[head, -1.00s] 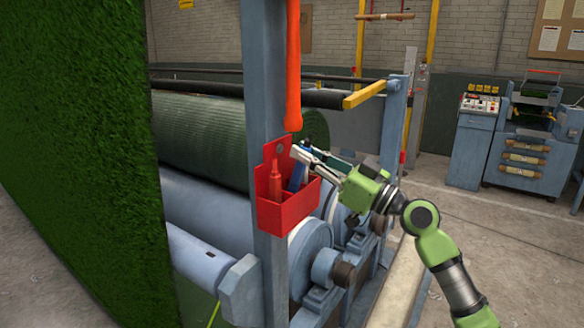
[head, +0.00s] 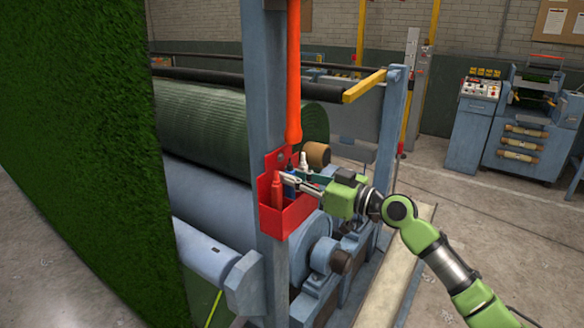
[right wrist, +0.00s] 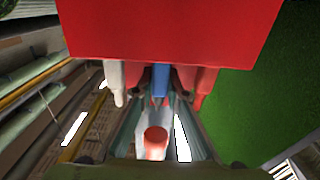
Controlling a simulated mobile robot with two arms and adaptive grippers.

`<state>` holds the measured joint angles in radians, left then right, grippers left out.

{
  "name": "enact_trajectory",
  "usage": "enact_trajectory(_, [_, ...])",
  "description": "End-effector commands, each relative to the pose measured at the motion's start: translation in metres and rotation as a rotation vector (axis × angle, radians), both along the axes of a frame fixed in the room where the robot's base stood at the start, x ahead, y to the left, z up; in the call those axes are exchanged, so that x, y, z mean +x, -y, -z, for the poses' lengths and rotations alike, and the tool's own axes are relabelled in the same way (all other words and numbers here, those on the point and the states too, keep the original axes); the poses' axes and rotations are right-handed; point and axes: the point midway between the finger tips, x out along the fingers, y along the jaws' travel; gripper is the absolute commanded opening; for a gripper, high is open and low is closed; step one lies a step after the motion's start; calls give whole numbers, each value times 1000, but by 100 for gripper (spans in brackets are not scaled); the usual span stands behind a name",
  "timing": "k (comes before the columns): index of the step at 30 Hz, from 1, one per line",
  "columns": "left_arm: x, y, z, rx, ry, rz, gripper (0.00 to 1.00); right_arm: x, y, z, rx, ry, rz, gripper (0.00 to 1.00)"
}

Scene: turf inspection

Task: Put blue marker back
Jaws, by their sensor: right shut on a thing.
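A red open-topped holder (head: 287,222) is fixed to the blue-grey post. A red marker (head: 277,190) stands upright at its left. My right gripper (head: 288,181) is shut on the blue marker (head: 289,190) at the holder's opening. In the right wrist view the blue marker (right wrist: 160,80) lies between the fingertips (right wrist: 160,100), in line with the holder (right wrist: 170,30). Its lower part is hidden, so I cannot tell how deep it sits. A white marker (right wrist: 116,82) and the red marker (right wrist: 198,85) show on either side. My left gripper is not in view.
The blue-grey post (head: 265,110) and hanging orange strip (head: 293,80) rise beside the holder. Green turf (head: 80,150) fills the left. Rollers (head: 205,135) and machine parts lie behind. Floor on the right (head: 520,255) is clear.

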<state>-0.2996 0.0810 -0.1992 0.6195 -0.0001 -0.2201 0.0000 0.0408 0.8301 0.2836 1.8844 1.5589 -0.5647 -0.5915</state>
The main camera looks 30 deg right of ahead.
Motion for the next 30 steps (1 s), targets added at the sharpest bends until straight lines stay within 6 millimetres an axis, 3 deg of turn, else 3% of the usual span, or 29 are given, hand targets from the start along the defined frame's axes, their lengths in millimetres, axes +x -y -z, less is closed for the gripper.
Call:
enact_trajectory(14, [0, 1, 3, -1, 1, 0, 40, 0, 0, 11, 1, 3, 0, 0])
enact_trajectory(15, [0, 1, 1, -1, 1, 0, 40, 0, 0, 10, 1, 3, 0, 21])
enact_trajectory(16, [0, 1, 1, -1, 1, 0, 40, 0, 0, 10, 1, 3, 0, 29])
enact_trajectory(30, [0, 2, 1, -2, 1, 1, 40, -3, 1, 10, 1, 2, 0, 30])
